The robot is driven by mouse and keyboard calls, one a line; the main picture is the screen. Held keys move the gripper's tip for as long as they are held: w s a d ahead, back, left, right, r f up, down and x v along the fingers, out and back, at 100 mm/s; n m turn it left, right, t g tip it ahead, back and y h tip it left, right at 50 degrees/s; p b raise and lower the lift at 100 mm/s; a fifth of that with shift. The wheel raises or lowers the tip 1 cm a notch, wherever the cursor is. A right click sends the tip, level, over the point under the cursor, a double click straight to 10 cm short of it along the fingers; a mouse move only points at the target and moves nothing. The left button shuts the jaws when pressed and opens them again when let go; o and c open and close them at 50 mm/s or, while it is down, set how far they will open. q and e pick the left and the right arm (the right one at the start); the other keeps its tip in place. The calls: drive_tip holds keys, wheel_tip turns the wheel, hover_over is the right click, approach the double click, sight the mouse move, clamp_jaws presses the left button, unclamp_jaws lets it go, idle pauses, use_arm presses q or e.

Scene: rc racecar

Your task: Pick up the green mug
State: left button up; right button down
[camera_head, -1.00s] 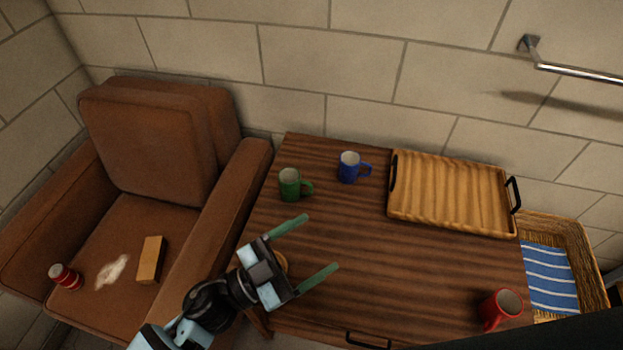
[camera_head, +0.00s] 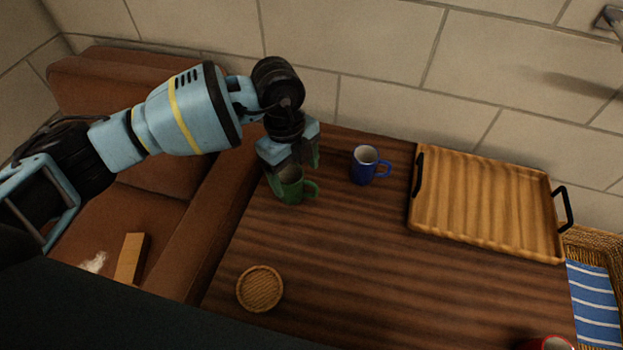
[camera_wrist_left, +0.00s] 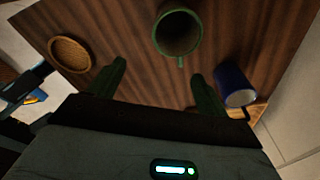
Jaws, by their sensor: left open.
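The green mug (camera_head: 290,190) stands upright on the wooden table (camera_head: 340,270) near its left edge, handle to the right. My left gripper (camera_head: 293,172) is open, pointing down right over the mug and hiding part of its rim. In the left wrist view the mug (camera_wrist_left: 178,32) shows its open top just beyond the fingertips, nearer the right finger. The two green fingers of the gripper (camera_wrist_left: 158,70) are spread with nothing between them. Whether a finger touches the mug I cannot tell.
A blue mug (camera_head: 367,165) stands close to the right of the green mug. A wooden tray (camera_head: 485,205) lies farther right, a woven coaster (camera_head: 260,288) at the front left. A red mug (camera_head: 548,343) is cut off at the bottom. A brown armchair (camera_head: 150,195) adjoins the table's left side.

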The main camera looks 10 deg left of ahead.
sight(292, 178)
use_arm(q)
drive_tip(key=shift+n+t+y, duration=0.4)
drive_tip(key=shift+y, duration=0.3)
drive_tip(key=shift+w+a+f+b, duration=0.15)
drive_tip(key=shift+w+a+f, duration=0.2)
drive_tip(key=shift+f, duration=0.75)
drive_tip(key=shift+w+a+f+b, duration=0.1)
drive_tip(key=shift+w+a+f, duration=0.3)
drive_tip(key=shift+f, duration=0.65)
drive_tip(key=shift+w+a+f+b, duration=0.15)
drive_tip(key=shift+w+f, duration=0.35)
drive_tip(key=shift+f, duration=0.6)
drive_tip(key=c, duration=1.2)
